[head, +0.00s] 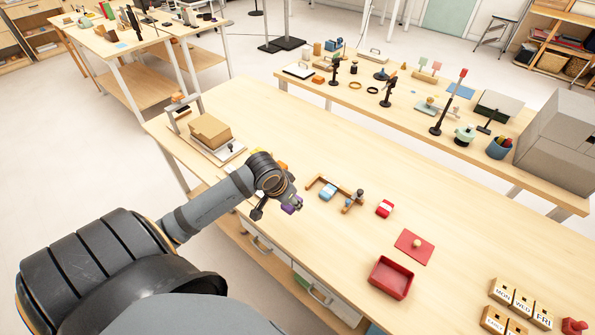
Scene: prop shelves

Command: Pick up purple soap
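A small purple piece, which looks like the purple soap (291,207), shows at the tip of my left gripper (277,208) in the head view. The gripper covers part of it. My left arm reaches in from the left, and the gripper is low over the near part of the table. One dark fingertip stands out to the left of the purple piece. I cannot tell whether the fingers touch it or whether it rests on the table. My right gripper is out of view.
To the right of the gripper are a wooden frame with a blue block (328,192), a red-and-white block (384,208), a red lid (414,246) and an open red box (391,278). A cardboard box (210,131) stands at the left. The table's middle back is clear.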

